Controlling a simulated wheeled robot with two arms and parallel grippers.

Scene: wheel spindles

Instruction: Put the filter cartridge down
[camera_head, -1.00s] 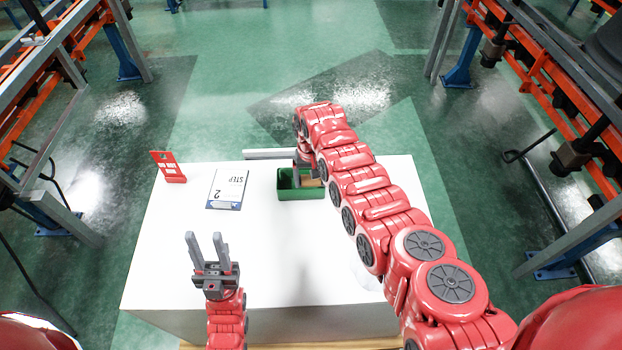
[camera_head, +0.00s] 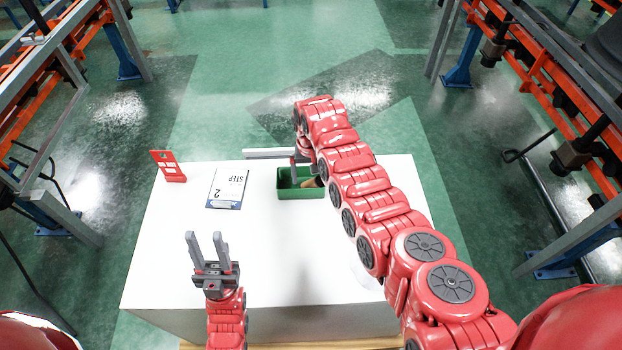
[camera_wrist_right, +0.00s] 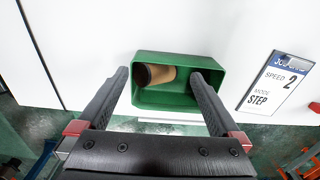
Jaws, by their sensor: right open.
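The filter cartridge (camera_head: 313,182) is a tan cylinder with a dark end, and it lies on its side in the green bin (camera_head: 300,194). In the right wrist view the cartridge (camera_wrist_right: 157,74) rests near one end of the bin (camera_wrist_right: 178,57), on the bin floor. My right gripper (camera_wrist_right: 160,76) is open and empty over the bin, its fingers spread to either side of the cartridge and apart from it. In the head view my right gripper (camera_head: 300,181) is partly hidden by its own arm. My left gripper (camera_head: 206,238) is open and empty above the table's front left.
The bin stands on a white table (camera_head: 265,245). The table's middle is clear. Racks with orange beams (camera_head: 540,75) stand on both sides.

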